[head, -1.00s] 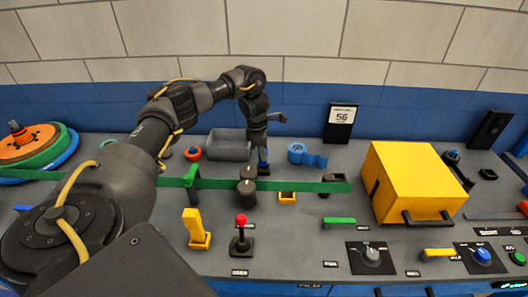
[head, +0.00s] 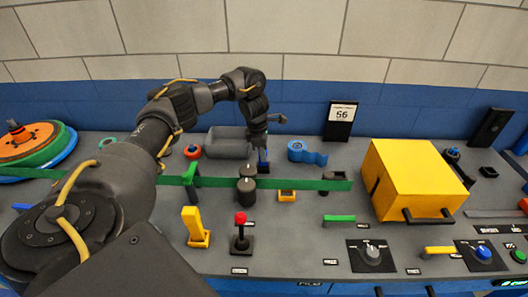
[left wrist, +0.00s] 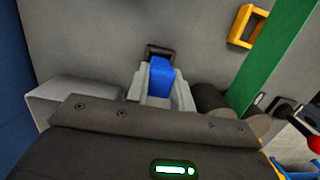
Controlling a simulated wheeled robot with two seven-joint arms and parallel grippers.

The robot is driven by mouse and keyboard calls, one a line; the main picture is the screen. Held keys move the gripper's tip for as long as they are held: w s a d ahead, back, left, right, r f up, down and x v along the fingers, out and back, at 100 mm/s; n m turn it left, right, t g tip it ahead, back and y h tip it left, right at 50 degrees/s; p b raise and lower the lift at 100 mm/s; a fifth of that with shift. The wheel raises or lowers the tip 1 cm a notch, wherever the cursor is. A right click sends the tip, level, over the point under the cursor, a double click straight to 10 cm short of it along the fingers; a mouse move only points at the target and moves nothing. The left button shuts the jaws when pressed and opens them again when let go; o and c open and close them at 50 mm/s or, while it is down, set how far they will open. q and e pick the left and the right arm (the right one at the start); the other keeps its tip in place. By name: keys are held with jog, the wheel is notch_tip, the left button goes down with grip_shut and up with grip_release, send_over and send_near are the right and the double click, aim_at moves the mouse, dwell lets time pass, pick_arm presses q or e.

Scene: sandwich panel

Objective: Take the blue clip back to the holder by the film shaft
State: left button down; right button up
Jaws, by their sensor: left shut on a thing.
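The blue clip (left wrist: 160,78) shows between the grey fingers of my left gripper (left wrist: 163,92) in the left wrist view. The gripper is shut on it. A dark square holder (left wrist: 160,50) shows right at the clip's far end; I cannot tell whether the clip is inside it or just above. In the head view my left gripper (head: 263,158) points down behind the green film strip (head: 300,184), close behind and right of the dark film shaft (head: 247,172). The clip is mostly hidden there. My right gripper is not in view.
A grey bin (head: 228,143) stands left of the gripper and a blue tape roll (head: 306,152) right of it. A red-knobbed lever (head: 240,232) and a yellow box (head: 415,178) stand on the panel.

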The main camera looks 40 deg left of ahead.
pick_arm(q)
jog(key=shift+f, duration=0.35)
jog(key=shift+f, duration=0.15)
jog(key=shift+f+b, duration=0.7)
jog(key=c, duration=1.1)
grip_release()
jog(key=shift+r, duration=0.1)
